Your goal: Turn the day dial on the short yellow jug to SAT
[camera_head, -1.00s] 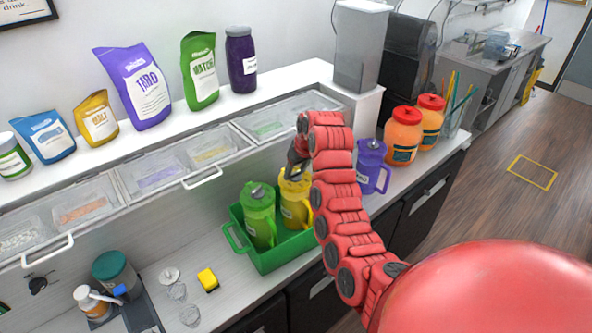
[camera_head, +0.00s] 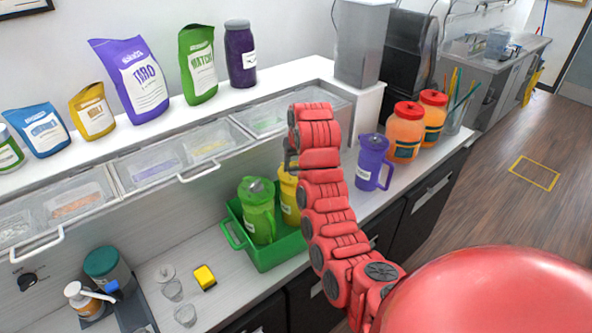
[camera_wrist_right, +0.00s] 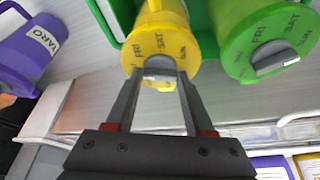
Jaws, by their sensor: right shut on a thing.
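The short yellow jug (camera_head: 289,196) stands in the green crate, partly hidden behind my right arm in the head view. My right gripper (camera_wrist_right: 159,76) is shut on this dial from above. Which day the dial points to cannot be told. My left gripper is not in view.
The green jug (camera_head: 258,212) stands close beside the yellow one in the green crate (camera_head: 272,256). The purple jug (camera_head: 369,165) is right of my arm. Orange jars (camera_head: 405,138) stand beyond it. A yellow block (camera_head: 204,277) lies on the counter left of the crate.

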